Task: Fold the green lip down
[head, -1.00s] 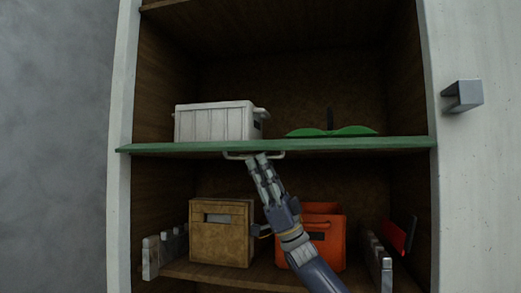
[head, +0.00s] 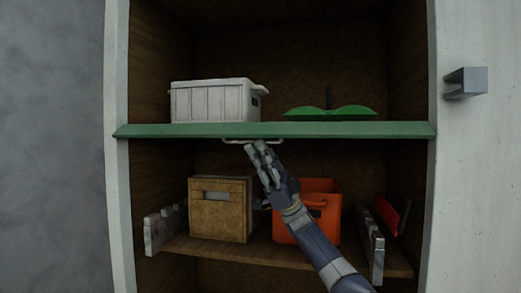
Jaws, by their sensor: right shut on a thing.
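The green lip (head: 350,130) runs across the front of the cabinet's upper shelf, with its front face showing as a narrow band. A pale bar handle (head: 279,140) hangs at its lower edge. My right gripper (head: 252,148) reaches up from the lower right and is shut on the handle, just below the lip. The fingers hide part of the handle. My left gripper is not in view.
On the upper shelf stand a white crate (head: 213,103) and a green leaf-like object (head: 330,113). Below are a tan box (head: 218,208) and an orange bin (head: 323,190) behind my arm. Grey slatted pieces (head: 370,243) flank the lower shelf. A grey handle (head: 465,83) juts out at right.

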